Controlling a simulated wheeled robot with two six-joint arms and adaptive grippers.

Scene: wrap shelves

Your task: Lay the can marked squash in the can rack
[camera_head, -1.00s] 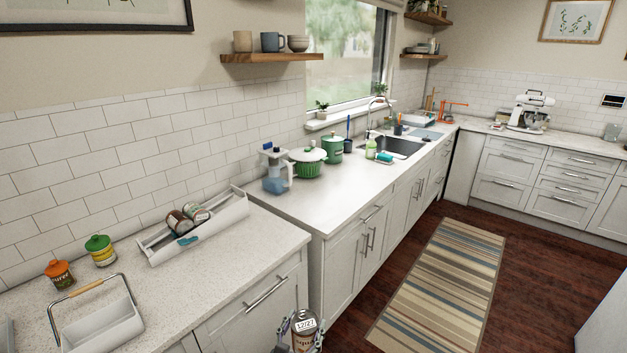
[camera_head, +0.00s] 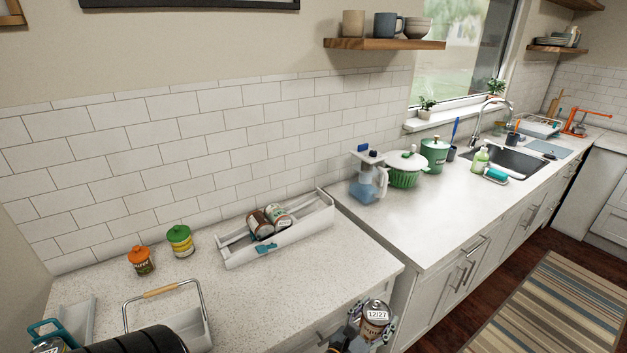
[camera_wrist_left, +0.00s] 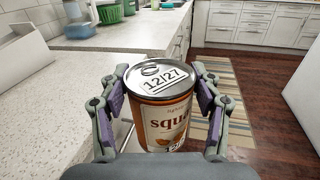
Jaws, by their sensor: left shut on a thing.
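The squash can (camera_head: 375,315) has an orange-brown label and a silver lid marked 12/27. It also shows in the left wrist view (camera_wrist_left: 160,105), upright, with "squa" readable. My left gripper (camera_head: 370,325) is shut on it, a finger on each side, in front of the counter's front edge. The white can rack (camera_head: 290,238) lies on the counter against the tiled wall, up and left of the gripper. Two cans lie on their sides in it, a brown one (camera_head: 260,223) and a pale green-labelled one (camera_head: 277,215). My right gripper does not show.
An orange-lidded jar (camera_head: 141,261) and a green-lidded jar (camera_head: 180,241) stand left of the rack. A white caddy with a wooden handle (camera_head: 162,291) stands at the near left. Bare counter (camera_head: 290,290) lies in front of the rack.

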